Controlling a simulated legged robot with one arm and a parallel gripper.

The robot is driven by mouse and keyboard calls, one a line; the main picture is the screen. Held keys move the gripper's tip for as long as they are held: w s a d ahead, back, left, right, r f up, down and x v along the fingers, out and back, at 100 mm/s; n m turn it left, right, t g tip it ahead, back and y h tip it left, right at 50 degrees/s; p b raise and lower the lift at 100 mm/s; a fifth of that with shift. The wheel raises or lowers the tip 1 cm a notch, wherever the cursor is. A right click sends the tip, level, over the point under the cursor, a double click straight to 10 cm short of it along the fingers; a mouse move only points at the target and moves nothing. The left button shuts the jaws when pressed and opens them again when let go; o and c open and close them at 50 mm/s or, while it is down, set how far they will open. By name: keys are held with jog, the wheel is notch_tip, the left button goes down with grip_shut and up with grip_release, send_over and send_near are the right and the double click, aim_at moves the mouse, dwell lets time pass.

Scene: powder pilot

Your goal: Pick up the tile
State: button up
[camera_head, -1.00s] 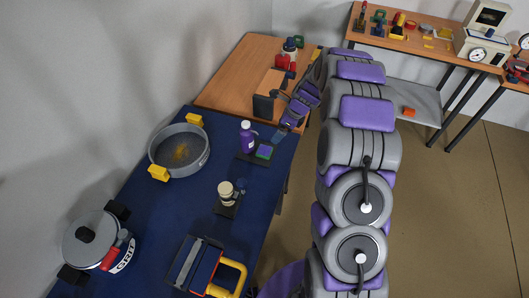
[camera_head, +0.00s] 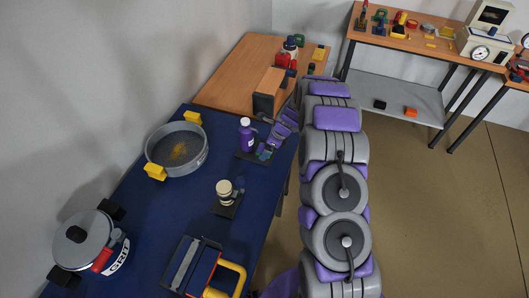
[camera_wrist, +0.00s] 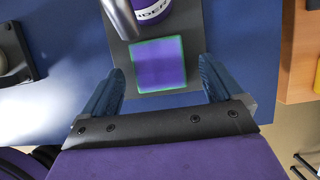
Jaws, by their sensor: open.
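The tile (camera_wrist: 160,64) is a flat purple square with a thin green edge. In the wrist view it lies on a dark base plate (camera_wrist: 119,56), just in front of a purple bottle (camera_wrist: 150,12). My gripper (camera_wrist: 160,80) is open, with one blue finger to each side of the tile and nothing held. I cannot tell the height between the fingers and the plate. In the head view my gripper (camera_head: 264,153) is at the bottle's lower right and mostly hides the tile.
The purple bottle in the head view (camera_head: 246,136) stands close to my gripper. A grey pan (camera_head: 160,165) with yellow handles, a lidded pot (camera_head: 85,243) and a cream jar (camera_head: 225,190) share the blue table (camera_head: 140,226). A wooden box (camera_head: 270,88) stands behind on the wooden table.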

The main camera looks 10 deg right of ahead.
jog(key=shift+w+a+f, duration=0.1)
jog(key=shift+a+f, duration=0.1)
jog(key=shift+f, duration=0.25)
jog(key=shift+c, duration=0.2)
jog(key=c, duration=1.2)
jog(key=shift+c, duration=0.2)
jog(key=shift+r, duration=0.1)
jog(key=shift+r+p, duration=0.65)
jog(key=shift+r, duration=0.9)
jog(key=shift+s+r, duration=0.25)
jog(key=s, duration=0.5)
jog(key=s+r+p, duration=0.1)
jog(key=s, duration=0.4)
jog(key=s+p, duration=0.1)
jog(key=s, duration=0.4)
jog(key=shift+s+a+r, duration=0.1)
jog(key=shift+s+r, duration=0.05)
jog(key=shift+s, duration=0.1)
